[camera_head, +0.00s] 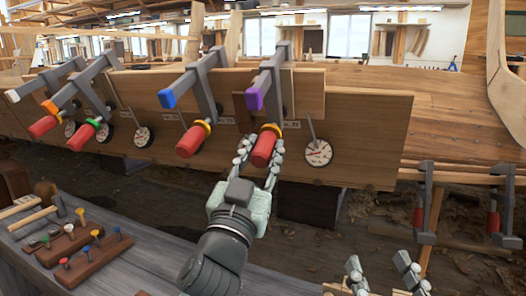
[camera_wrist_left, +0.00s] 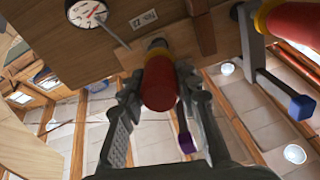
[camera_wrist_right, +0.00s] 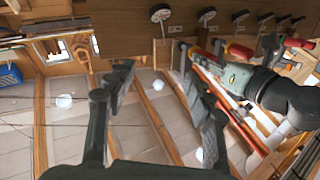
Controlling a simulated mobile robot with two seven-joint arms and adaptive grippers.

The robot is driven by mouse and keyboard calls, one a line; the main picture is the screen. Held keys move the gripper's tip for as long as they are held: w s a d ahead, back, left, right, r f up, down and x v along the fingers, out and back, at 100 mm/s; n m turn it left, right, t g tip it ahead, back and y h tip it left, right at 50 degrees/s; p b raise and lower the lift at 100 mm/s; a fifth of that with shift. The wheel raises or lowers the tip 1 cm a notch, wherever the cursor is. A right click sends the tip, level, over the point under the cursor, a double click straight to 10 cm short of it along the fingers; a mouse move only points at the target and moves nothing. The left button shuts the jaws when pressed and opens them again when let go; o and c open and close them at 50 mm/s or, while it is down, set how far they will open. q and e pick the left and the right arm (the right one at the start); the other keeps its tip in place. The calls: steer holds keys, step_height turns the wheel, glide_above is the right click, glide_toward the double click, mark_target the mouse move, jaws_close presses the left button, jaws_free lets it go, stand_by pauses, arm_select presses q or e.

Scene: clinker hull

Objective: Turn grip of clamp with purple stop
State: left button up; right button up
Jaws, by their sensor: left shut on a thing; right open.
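The clamp with the purple stop (camera_head: 254,98) hangs on the hull plank's upper edge. Its red grip (camera_head: 263,150) points down and toward me. My left gripper (camera_head: 260,158) is shut on this red grip, with one finger on each side. In the left wrist view, the red grip (camera_wrist_left: 160,85) is between the fingers and the purple stop (camera_wrist_left: 186,143) shows behind them. My right gripper (camera_head: 382,274) is open and empty at the bottom of the head view, away from the clamps. Its spread fingers also show in the right wrist view (camera_wrist_right: 165,100).
A dial gauge (camera_head: 319,153) is right of the held grip. A bench (camera_head: 140,262) with tools fills the lower left. Two clamps hang at right.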

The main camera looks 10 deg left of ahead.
arm_select(q)
steer(key=shift+c, duration=1)
steer(key=m+p, duration=0.2)
steer(key=m, duration=0.1)
steer(key=shift+r, duration=0.1)
steer(key=m+p, duration=0.1)
steer(key=m, duration=0.2)
arm_select(e)
steer(key=d+f+g+h, duration=0.2)
steer(key=d+f+g, duration=0.1)
steer(key=f, duration=0.4)
steer(key=w+d+f+g+h, duration=0.1)
steer(key=d+f+g+h, duration=0.1)
steer(key=f, duration=0.5)
steer(key=shift+d+g+h, duration=0.3)
steer(key=shift+d+g, duration=0.4)
steer(key=shift+g, duration=0.3)
steer(key=shift+f, duration=0.1)
arm_select(q)
steer(key=o, duration=1.2)
steer(key=shift+c, duration=0.2)
steer(key=v, duration=1.2)
